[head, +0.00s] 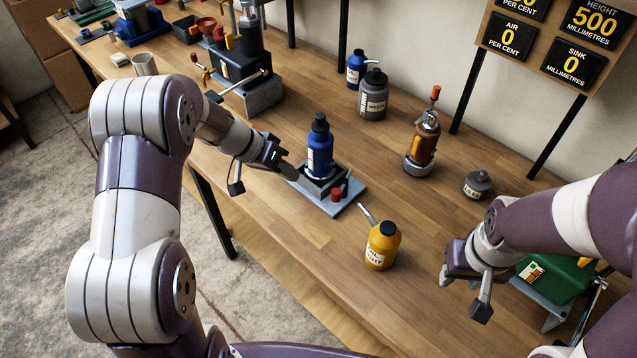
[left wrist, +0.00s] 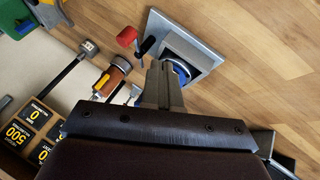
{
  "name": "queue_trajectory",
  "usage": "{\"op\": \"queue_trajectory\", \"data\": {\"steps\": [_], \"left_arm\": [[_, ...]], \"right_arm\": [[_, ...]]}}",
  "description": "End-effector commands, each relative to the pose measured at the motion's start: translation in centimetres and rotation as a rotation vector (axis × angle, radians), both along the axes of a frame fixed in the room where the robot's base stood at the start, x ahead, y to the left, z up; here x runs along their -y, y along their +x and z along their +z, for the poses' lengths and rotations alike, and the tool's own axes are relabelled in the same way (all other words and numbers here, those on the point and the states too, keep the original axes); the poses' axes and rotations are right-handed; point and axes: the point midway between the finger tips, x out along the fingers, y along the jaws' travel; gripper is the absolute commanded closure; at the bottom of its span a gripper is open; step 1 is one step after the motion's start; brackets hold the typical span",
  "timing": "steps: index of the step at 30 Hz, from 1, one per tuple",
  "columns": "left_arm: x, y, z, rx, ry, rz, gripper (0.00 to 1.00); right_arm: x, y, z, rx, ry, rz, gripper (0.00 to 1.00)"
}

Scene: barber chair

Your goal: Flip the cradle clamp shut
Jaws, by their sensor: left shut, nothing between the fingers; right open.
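A blue bottle with a black cap (head: 319,148) stands upright in a dark cradle on a grey base plate (head: 355,196). The clamp's red knob (head: 336,194) is at the cradle's front, beside a short black lever. In the left wrist view the red knob (left wrist: 126,37) and black lever (left wrist: 145,46) stick out beside the cradle, and the grey plate (left wrist: 200,38) is in sight. My left gripper (head: 291,172) is shut and empty just left of the cradle. Its closed fingers (left wrist: 164,75) hide part of the cradle and bottle. My right gripper (head: 464,291) is open, off to the right.
A yellow bottle (head: 381,246) stands in front of the cradle on the wooden table (head: 300,255). A brown and steel burner-like device (head: 422,145), a grey jar (head: 372,100) and a small dark pot (head: 477,184) stand behind. A green device (head: 555,275) is at right.

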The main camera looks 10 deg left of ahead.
Motion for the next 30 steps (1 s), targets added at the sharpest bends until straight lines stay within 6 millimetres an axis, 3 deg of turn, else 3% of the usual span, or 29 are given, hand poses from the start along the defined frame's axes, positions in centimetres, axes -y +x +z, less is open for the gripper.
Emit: {"op": "queue_trajectory", "data": {"steps": [7,15,30], "left_arm": [[3.0,1.3,-4.1,-0.004,0.000,-0.001,1.00],[6.4,0.5,-4.1,-0.001,0.002,0.000,1.00],[7.1,0.5,-4.3,0.000,0.002,-0.001,1.00]], "right_arm": [[0.0,0.0,1.4,0.000,0.000,0.000,0.57],[0.0,0.0,2.9,0.000,0.000,0.000,0.57],[0.0,0.0,2.8,0.000,0.000,0.000,0.57]]}}
